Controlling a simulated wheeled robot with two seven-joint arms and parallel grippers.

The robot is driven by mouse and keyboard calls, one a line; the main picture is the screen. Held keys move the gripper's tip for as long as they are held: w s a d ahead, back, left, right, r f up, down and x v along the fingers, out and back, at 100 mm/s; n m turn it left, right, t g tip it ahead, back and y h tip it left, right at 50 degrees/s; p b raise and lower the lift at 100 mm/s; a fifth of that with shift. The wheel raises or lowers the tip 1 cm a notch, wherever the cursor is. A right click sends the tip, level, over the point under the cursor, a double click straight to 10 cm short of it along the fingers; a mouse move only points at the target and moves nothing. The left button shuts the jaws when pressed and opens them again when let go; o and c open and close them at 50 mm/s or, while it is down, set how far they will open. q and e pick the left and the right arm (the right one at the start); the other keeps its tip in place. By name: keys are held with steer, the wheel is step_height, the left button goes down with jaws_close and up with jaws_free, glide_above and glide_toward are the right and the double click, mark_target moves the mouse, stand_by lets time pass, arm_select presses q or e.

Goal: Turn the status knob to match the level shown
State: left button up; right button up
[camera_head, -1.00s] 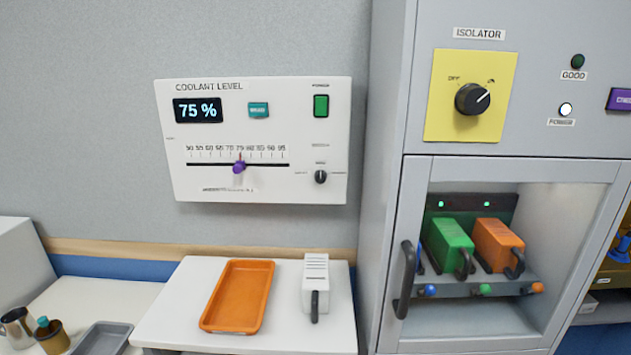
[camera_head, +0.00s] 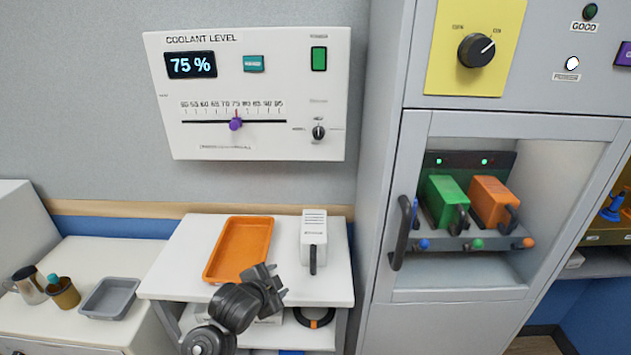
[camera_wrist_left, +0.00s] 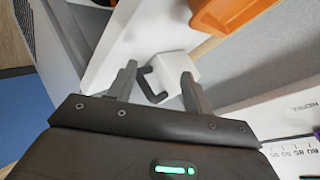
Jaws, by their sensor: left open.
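The white coolant level panel (camera_head: 250,95) is on the wall, its display (camera_head: 191,65) reading 75 %. A purple slider (camera_head: 236,123) stands near the 75 mark of its scale. The small dark status knob (camera_head: 318,132) is at the panel's lower right, pointing roughly upward; its labels are too small to read surely. My left gripper (camera_head: 272,279) is in front of the side table, below the panel and apart from the knob. In the left wrist view my left gripper (camera_wrist_left: 158,85) is open with nothing between the fingers. My right gripper is not in view.
An orange tray (camera_head: 208,275) and a white handled block (camera_head: 314,232) are on the white side table (camera_head: 175,272). The grey cabinet (camera_head: 395,170) with its dark door handle (camera_head: 402,235) stands to the right. The space before the panel is clear.

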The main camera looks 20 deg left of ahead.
arm_select(q)
steer(key=w+r+m+t, duration=0.3)
steer(key=w+r+m, duration=0.1)
steer(key=w+r, duration=0.75)
steer(key=m+t+h, duration=0.2)
steer(key=m+t, duration=0.2)
steer(key=m, duration=0.1)
glide_toward(317, 135)
steer(key=w+p, duration=0.1)
steer(key=w, duration=0.1)
steer(key=w+p, duration=0.1)
steer(key=w, duration=0.1)
steer(key=w+d+p, duration=0.1)
steer(key=w, duration=0.2)
steer(key=shift+r, duration=0.2)
steer(key=shift+w+d+f, duration=0.1)
steer(key=shift+w, duration=0.7)
steer(key=c, duration=1)
steer(key=shift+o, duration=0.2)
